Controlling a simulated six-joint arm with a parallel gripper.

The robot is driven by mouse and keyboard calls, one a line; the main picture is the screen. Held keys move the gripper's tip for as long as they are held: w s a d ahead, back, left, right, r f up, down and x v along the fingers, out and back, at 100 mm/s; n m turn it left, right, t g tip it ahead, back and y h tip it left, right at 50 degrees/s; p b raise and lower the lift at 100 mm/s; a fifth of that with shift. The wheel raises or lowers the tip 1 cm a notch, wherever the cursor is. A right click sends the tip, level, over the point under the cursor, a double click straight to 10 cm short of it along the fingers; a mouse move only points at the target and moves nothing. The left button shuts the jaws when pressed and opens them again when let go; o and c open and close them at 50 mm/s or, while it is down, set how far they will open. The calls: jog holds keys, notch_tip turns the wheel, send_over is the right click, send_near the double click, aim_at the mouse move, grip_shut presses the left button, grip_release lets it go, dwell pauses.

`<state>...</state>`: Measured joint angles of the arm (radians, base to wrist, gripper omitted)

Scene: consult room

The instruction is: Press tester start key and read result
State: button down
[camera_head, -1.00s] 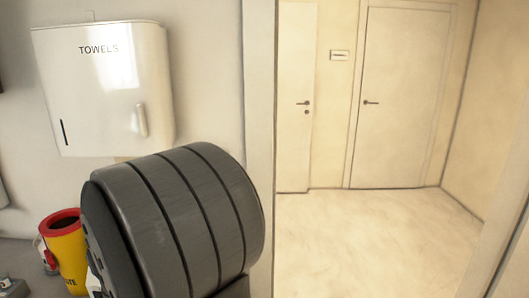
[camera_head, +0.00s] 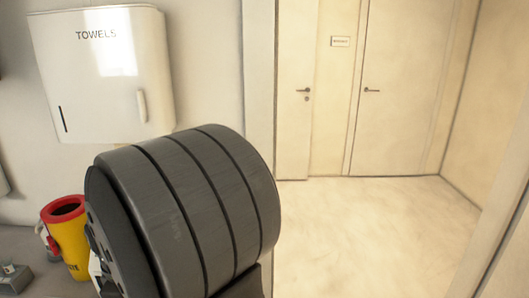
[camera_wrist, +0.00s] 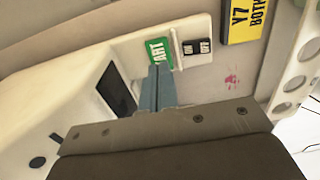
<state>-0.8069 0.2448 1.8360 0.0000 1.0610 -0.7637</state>
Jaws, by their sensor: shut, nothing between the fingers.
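The tester (camera_wrist: 62,100) is a white casing in the wrist view, with a dark screen (camera_wrist: 117,90) showing no readable result. Its green start key (camera_wrist: 157,48) sits near the top middle, with only the letters "ART" readable. My gripper (camera_wrist: 159,70) is shut and empty, its blue-grey fingers pointing at the key and covering its lower part. I cannot tell whether the tips touch the key. A black ON/OFF switch (camera_wrist: 197,47) is just right of the key. The head view does not show my gripper; my dark arm link fills its lower middle.
A yellow label (camera_wrist: 244,20) and a pale piece with round holes (camera_wrist: 290,84) lie right of the key. In the head view, a yellow bin with a red rim (camera_head: 68,240) and a small grey box (camera_head: 15,280) stand lower left, under a towel dispenser (camera_head: 102,75).

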jog(key=shift+r, duration=2.05)
jog(key=shift+f, duration=0.1)
notch_tip(320, 180, down, 7)
jog(key=shift+r, duration=0.25)
